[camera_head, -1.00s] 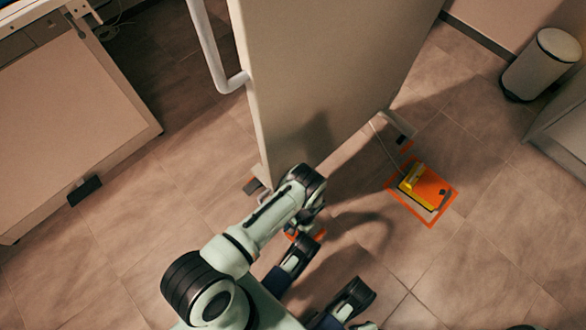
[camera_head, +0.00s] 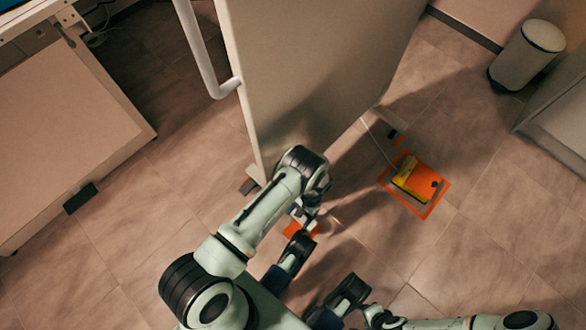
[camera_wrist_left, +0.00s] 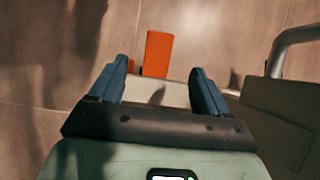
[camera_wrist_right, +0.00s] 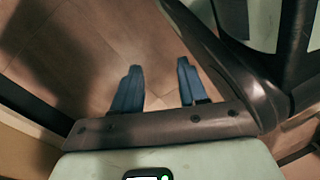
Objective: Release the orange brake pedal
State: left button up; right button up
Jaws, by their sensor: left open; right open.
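The orange brake pedal (camera_head: 296,229) is low by the near foot of the tall grey panel (camera_head: 325,80), partly hidden by my left arm. In the left wrist view it is a flat orange plate (camera_wrist_left: 158,52) just beyond the fingertips. A pale bar (camera_wrist_left: 172,93) lies across the gap between the fingers. My left gripper (camera_wrist_left: 160,72) is open and empty, above and apart from the pedal. My right gripper (camera_wrist_right: 159,67) is open and empty over bare floor. My right arm shows at the lower right of the head view, its fingers not clear there.
A white handle (camera_head: 206,60) runs along the panel's left side. A white bin (camera_head: 526,55) stands top right.

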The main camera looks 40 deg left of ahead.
pick_arm(q)
jog(key=shift+v, duration=1.65)
